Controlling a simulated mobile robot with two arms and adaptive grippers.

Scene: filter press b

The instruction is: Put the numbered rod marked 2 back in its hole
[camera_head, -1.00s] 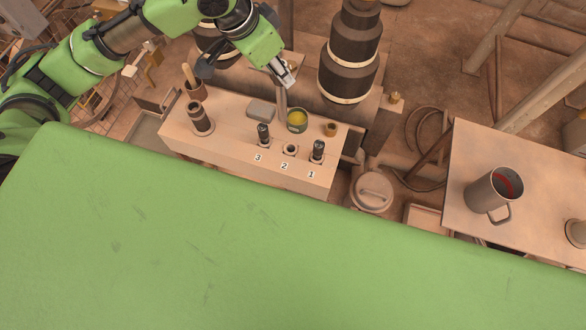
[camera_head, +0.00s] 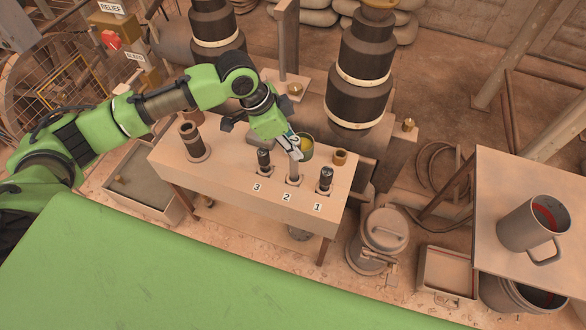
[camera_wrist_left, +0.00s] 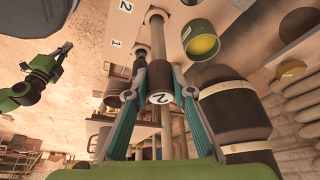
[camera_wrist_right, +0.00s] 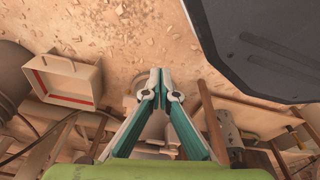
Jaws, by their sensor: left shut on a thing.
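My left gripper (camera_head: 295,150) is shut on the rod marked 2, over the light block (camera_head: 225,172). In the left wrist view, the rod's dark head (camera_wrist_left: 159,82) with its white "2" end is between the fingertips (camera_wrist_left: 160,78). Its pale shaft (camera_wrist_left: 158,40) runs to the block at the hole by label 2 (camera_head: 286,197); how far it is in, I cannot tell. Rod 3 (camera_head: 264,160) and rod 1 (camera_head: 326,178) stand upright on either side. My right gripper (camera_wrist_right: 159,82) looks shut and empty, away from the block.
A green pot with yellow contents (camera_head: 306,148) and a small brown cup (camera_head: 340,157) stand behind the rods. A dark cylinder (camera_head: 192,140) stands at the block's left. Large banded columns (camera_head: 362,70) rise behind. A mug (camera_head: 533,225) stands on the right table.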

